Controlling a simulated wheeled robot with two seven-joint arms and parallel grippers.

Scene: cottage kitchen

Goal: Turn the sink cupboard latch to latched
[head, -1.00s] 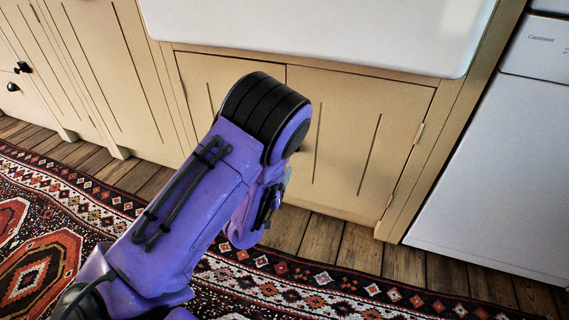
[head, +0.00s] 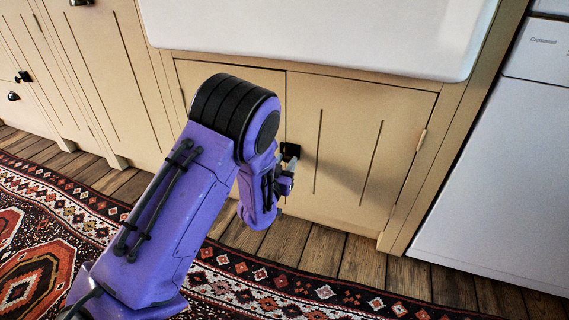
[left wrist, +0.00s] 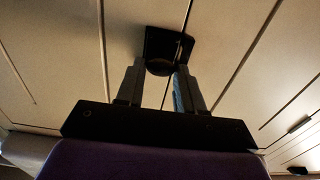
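The sink cupboard has two cream doors (head: 345,150) under the white sink, both closed. Its small black latch (head: 290,150) sits at the upper part of the seam between the doors. In the left wrist view the latch (left wrist: 163,42) is a dark block with a rounded lower part, just beyond my fingertips. My left gripper (head: 284,178) is close below the latch, partly hidden by my purple wrist. Its two fingers (left wrist: 160,72) stand apart on either side of the latch's rounded part; contact is not clear. Which way the latch is turned cannot be told. My right gripper is out of view.
The white sink (head: 320,35) overhangs the doors. A white appliance (head: 500,170) stands at the right, and more cream cupboards (head: 85,80) with black knobs are at the left. A patterned rug (head: 110,215) lies on the plank floor.

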